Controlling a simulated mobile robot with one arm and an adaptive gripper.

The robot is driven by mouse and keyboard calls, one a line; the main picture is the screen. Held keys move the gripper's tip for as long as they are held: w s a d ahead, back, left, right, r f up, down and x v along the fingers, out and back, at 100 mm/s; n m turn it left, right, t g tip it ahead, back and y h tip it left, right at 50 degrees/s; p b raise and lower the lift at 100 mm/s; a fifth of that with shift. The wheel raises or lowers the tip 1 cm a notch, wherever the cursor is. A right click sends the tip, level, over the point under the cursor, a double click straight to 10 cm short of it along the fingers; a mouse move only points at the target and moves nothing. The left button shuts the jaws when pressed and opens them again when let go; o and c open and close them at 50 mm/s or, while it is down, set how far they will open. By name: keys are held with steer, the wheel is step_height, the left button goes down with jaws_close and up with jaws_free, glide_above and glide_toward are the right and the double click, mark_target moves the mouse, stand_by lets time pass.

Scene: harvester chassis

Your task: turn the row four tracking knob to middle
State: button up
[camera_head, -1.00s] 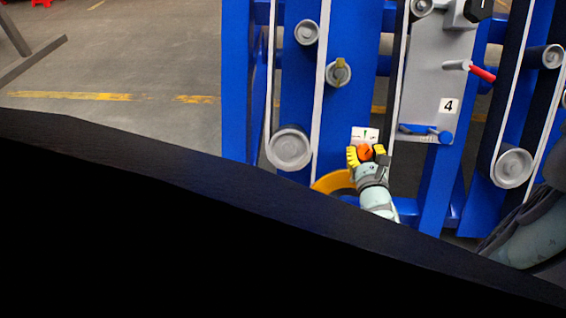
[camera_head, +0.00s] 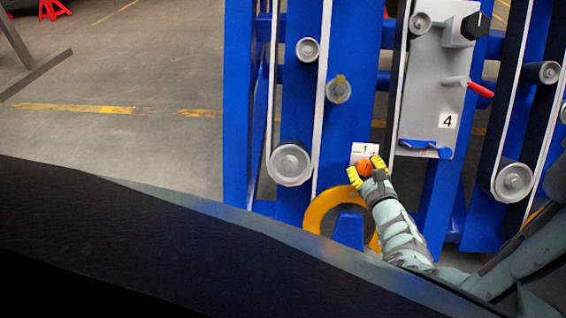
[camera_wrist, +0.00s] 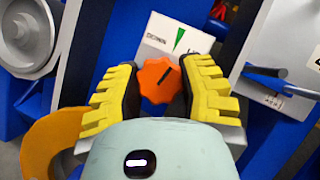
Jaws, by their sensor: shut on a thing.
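The orange tracking knob (camera_wrist: 155,88) sits below a white label (camera_wrist: 160,27) with a green wedge in the wrist view. A dark pointer line on the knob's face slants toward the upper right. In the head view the knob (camera_head: 364,169) is partly covered by my gripper. My gripper (camera_wrist: 160,72) is shut on the knob, with one yellow ridged finger on its left and one on its right. The label (camera_head: 365,150) shows just above the knob in the head view.
A grey panel marked 4 (camera_head: 433,75) with a blue lever (camera_head: 425,148), a red-tipped handle (camera_head: 480,89) and a black knob (camera_head: 475,25) stands right of the label. A yellow ring (camera_head: 319,209) and a roller (camera_head: 289,164) are close on the left.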

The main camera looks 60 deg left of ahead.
steer(key=shift+d+f+n+g, duration=0.1)
steer(key=shift+n+g, duration=0.9)
steer(key=shift+n, duration=0.9)
steer(key=o, duration=1.2)
steer(key=v, duration=1.2)
